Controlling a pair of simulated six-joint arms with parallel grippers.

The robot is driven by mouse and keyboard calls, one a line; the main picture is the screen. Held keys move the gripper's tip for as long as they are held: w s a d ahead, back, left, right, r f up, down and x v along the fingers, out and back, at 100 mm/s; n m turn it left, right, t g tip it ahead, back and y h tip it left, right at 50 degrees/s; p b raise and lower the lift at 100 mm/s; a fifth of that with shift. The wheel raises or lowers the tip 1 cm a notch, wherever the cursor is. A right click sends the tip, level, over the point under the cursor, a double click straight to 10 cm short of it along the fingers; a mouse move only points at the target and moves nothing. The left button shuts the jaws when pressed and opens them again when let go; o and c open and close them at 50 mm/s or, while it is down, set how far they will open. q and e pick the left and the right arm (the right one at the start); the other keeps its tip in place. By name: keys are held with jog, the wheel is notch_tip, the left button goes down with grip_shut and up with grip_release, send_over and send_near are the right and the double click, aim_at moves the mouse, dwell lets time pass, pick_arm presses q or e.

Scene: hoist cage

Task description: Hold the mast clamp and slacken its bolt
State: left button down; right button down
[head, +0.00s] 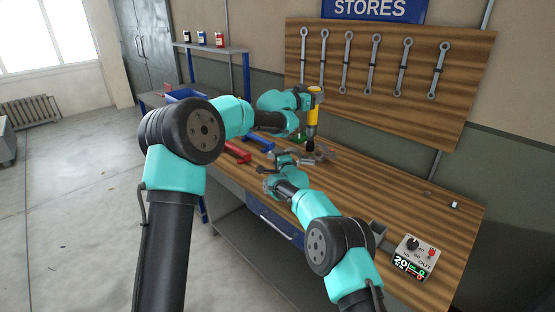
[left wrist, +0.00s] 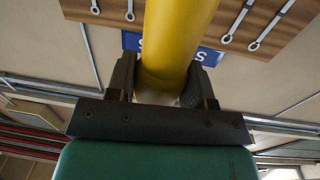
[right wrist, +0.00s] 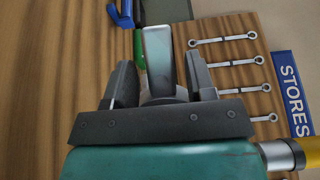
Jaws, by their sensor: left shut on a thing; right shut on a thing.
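My left gripper (head: 311,95) is shut on a yellow power driver (head: 312,114), held upright with its dark nose downward. In the left wrist view the driver's yellow body (left wrist: 172,45) fills the gap between the fingers. The nose ends at or just above the grey metal mast clamp (head: 322,155) on the bench; I cannot tell whether it touches the bolt. My right gripper (head: 303,160) is shut on the clamp, and a flat grey part of it (right wrist: 158,60) stands between the fingers in the right wrist view. The bolt cannot be made out.
A red tool (head: 237,151) and a blue tool (head: 259,142) lie on the wooden bench (head: 390,195) left of the clamp. A control box (head: 416,257) stands at the bench's near right. Several spanners hang on the back board (head: 390,75). The bench right of the clamp is mostly clear.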

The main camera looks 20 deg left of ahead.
dwell(0.4)
jog(key=shift+f, duration=4.6)
jog(key=shift+f, duration=0.15)
jog(key=c, duration=0.7)
grip_release()
jog(key=o, duration=0.3)
jog(key=shift+f, duration=0.25)
jog(key=shift+s+d, duration=0.1)
jog(key=shift+d+r, duration=0.1)
